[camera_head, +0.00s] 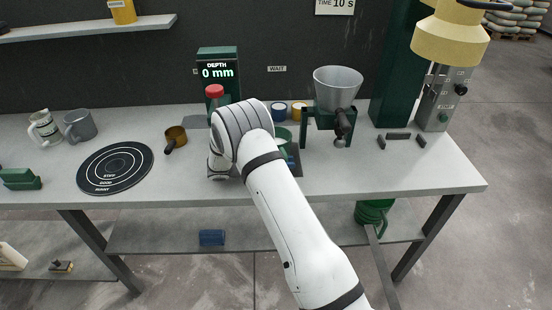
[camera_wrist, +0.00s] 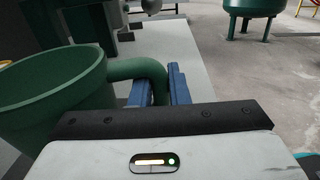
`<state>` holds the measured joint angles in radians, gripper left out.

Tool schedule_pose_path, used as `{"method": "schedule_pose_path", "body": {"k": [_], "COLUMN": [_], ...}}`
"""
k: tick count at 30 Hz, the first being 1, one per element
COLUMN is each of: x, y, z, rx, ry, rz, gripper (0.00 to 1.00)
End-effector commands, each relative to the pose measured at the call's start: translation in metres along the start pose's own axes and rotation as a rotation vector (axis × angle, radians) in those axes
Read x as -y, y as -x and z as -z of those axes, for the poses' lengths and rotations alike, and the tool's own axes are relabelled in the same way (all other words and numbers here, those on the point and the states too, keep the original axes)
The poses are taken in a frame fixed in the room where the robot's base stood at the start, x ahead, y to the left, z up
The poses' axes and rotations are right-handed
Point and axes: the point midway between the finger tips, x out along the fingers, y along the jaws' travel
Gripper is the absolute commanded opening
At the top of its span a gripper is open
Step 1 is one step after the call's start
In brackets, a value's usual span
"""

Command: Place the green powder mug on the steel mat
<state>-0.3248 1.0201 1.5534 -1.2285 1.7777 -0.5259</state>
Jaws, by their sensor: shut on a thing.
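The green mug (camera_wrist: 55,95) fills the left of the wrist view. My gripper (camera_wrist: 158,88) has its blue fingers shut on the mug's curved handle. The mug's mouth faces up and it looks upright. In the head view, part of the green mug (camera_head: 284,137) shows behind my arm, left of the funnel stand. A dark grey mat (camera_head: 295,163) shows partly beside my arm, just below the mug in the picture. It may be the steel mat. My arm hides my gripper and most of that mat, so I cannot tell whether the mug touches it.
The metal funnel (camera_head: 338,85) on its green stand is close on the right. The depth gauge (camera_head: 218,75) with a red-capped object stands behind.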

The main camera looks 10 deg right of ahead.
Motion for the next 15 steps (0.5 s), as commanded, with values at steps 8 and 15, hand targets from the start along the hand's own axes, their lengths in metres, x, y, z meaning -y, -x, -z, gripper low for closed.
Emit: {"method": "schedule_pose_path", "body": {"k": [8,15], "x": [-0.0002,-0.0001], "y": [0.0001,0.0], "z": [0.0029,0.0032], "rx": [0.0,0.0], "ry": [-0.002,-0.001], "rz": [0.0,0.0], "gripper": [0.23,0.41]}}
